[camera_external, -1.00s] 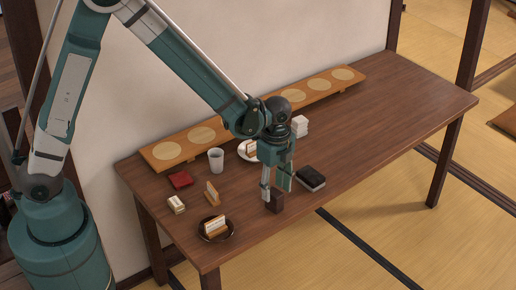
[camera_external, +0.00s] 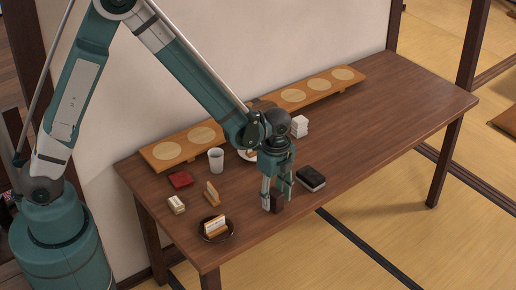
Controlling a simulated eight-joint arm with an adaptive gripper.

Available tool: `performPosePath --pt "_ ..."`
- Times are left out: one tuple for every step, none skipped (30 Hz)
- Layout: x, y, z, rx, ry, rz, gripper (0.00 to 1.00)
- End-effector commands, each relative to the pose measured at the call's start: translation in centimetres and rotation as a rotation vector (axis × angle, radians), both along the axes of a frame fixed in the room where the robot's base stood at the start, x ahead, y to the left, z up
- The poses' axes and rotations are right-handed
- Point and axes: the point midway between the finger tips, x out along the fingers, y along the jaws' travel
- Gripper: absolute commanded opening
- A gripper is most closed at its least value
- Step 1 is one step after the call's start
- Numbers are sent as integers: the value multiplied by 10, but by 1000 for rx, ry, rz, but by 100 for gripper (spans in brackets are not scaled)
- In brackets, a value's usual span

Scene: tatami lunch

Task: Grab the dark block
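The dark block (camera_external: 277,204), a small dark brown upright piece, stands near the front edge of the wooden table. My gripper (camera_external: 276,197) points down at it with its fingers apart. One finger is at the block's left side and the other is at its right and a little behind. The fingertips are low, about level with the block. I cannot tell whether either finger touches it. The block's upper part is partly hidden by the gripper.
A black-topped box (camera_external: 311,179) lies close to the right. A dark plate (camera_external: 215,229) with a sandwich-like piece is at the left front. A cup (camera_external: 216,160), a red item (camera_external: 181,179) and white stacked pieces (camera_external: 300,126) stand farther back. The table's right half is clear.

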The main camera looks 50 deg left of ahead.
Motion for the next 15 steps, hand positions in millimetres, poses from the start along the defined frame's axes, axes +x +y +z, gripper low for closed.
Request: performPosePath --pt "0 0 0 0 0 0 35" --pt "0 0 0 0 0 0 31" --pt "0 0 0 0 0 0 26" --pt "0 0 0 0 0 0 22" --pt "0 0 0 0 0 0 18" --pt "0 0 0 0 0 0 12" --pt "0 0 0 0 0 0 11" --pt "0 0 0 0 0 0 11" --pt "0 0 0 0 0 0 11" --pt "0 0 0 0 0 0 11" --pt "0 0 0 0 0 0 11" --pt "0 0 0 0 0 0 11" --pt "0 0 0 0 0 0 11" --pt "0 0 0 0 0 0 11" --pt "0 0 0 0 0 0 11"
